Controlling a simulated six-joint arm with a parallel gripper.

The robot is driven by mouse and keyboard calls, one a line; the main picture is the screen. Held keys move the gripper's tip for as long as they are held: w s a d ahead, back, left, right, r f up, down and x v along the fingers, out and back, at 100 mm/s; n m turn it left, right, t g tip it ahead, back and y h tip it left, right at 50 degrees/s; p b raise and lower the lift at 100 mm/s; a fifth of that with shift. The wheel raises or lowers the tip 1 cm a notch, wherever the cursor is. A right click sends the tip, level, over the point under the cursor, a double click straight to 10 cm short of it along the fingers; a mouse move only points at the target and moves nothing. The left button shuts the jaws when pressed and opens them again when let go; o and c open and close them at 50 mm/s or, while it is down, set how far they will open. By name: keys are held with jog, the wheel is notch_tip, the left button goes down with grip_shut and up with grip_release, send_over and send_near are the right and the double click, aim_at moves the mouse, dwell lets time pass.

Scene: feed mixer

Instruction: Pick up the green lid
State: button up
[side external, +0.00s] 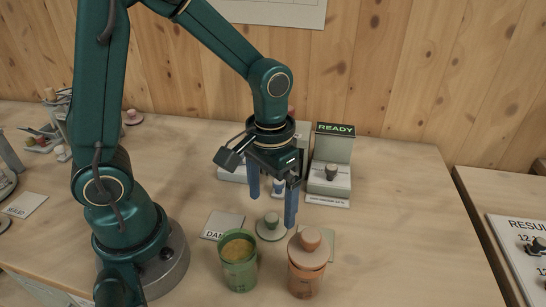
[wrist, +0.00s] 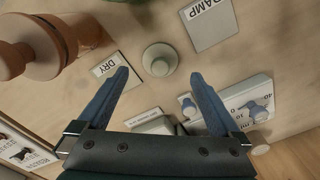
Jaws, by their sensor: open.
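Nothing is between the fingers, which also show in the wrist view (wrist: 159,74). The green cup (side external: 238,268) stands open at front left with yellowish contents. The orange cup (side external: 304,283) stands at front right with an orange knobbed lid (side external: 308,250) on it.
A DAMP card (side external: 222,224) lies behind the green cup, and a DRY card (wrist: 108,67) is by the orange cup. A device with a READY display (side external: 335,129) stands behind my gripper.

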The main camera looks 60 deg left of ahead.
aim_at(271, 218)
jog(key=shift+f, duration=2.5)
jog(key=c, duration=1.3)
